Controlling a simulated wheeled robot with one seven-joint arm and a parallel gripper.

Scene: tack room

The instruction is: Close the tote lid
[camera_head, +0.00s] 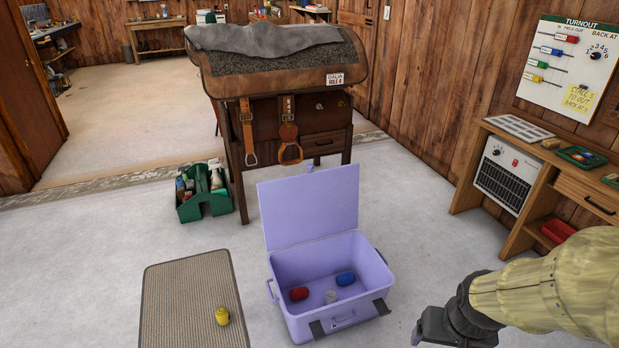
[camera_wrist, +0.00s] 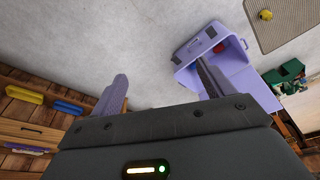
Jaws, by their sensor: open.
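The lavender tote (camera_head: 325,262) stands on the floor with its lid (camera_head: 312,208) raised upright along the far side. A red item (camera_head: 299,293), a blue item (camera_head: 346,278) and a pale grey item (camera_head: 331,297) lie inside it. My gripper (camera_head: 418,332) is to the right of the tote, apart from it. In the wrist view my gripper (camera_wrist: 161,70) has its two fingers spread, with nothing between them. The tote (camera_wrist: 195,44) and its open lid (camera_wrist: 249,92) show there beyond the right finger, which hides part of the tote.
A mat (camera_head: 185,300) with a yellow item (camera_head: 222,316) lies left of the tote. A saddle stand (camera_head: 290,150) stands behind the lid, with a green caddy (camera_head: 204,205) beside it. A wooden desk (camera_head: 540,165) is at the right. Floor between tote and desk is clear.

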